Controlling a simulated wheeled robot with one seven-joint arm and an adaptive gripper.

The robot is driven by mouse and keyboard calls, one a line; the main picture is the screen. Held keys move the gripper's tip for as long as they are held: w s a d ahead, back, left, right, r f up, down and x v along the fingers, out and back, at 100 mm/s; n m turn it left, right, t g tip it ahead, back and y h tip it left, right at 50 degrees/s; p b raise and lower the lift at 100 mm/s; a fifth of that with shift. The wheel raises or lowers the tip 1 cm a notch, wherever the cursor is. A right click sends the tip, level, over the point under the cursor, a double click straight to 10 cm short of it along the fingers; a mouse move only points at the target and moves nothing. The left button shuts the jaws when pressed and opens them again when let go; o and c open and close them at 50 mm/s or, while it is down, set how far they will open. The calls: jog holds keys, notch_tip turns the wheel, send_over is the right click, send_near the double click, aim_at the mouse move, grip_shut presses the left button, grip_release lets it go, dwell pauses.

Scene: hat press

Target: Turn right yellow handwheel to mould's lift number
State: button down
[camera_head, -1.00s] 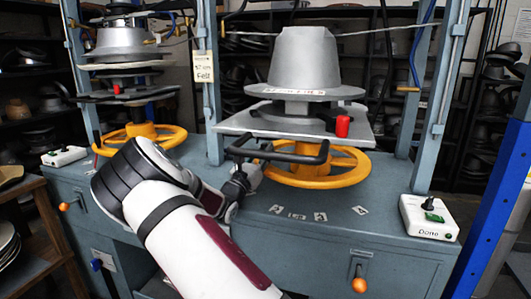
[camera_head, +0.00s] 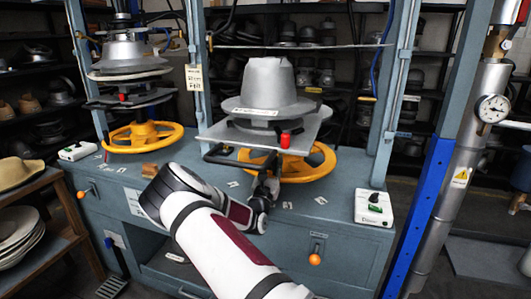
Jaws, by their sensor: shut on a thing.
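The right yellow handwheel (camera_head: 318,165) lies flat under the right press, partly hidden by the plate above it. The grey hat-shaped mould (camera_head: 268,85) sits upright over that plate. A pale label (camera_head: 255,112) is on its front, but its text is too small to read. My gripper (camera_head: 266,184) is at the front-left of the right handwheel and is shut on its rim. The fingers are dark and small, so the exact grip is hard to see.
The metal plate (camera_head: 215,132) carries a red knob (camera_head: 285,141) and a black bar close above my gripper. A white control box (camera_head: 374,207) stands at the right. Several small tags lie on the bench. The left yellow handwheel (camera_head: 165,137) is apart.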

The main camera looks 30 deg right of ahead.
jog(key=s+d+p, duration=0.2)
jog(key=s, duration=0.1)
jog(key=shift+d, duration=0.35)
jog(key=shift+s+d+p, duration=0.35)
jog(key=shift+d+p, duration=0.15)
jog(key=shift+d, duration=0.2)
jog(key=c, duration=1.4)
grip_release()
jog(key=shift+c, duration=0.2)
jog(key=shift+w+a, duration=0.1)
jog(key=shift+a+f, duration=0.1)
jog(key=shift+a, duration=0.15)
jog(key=v, duration=1.1)
jog(key=shift+s+f, duration=0.2)
jog(key=shift+s, duration=0.1)
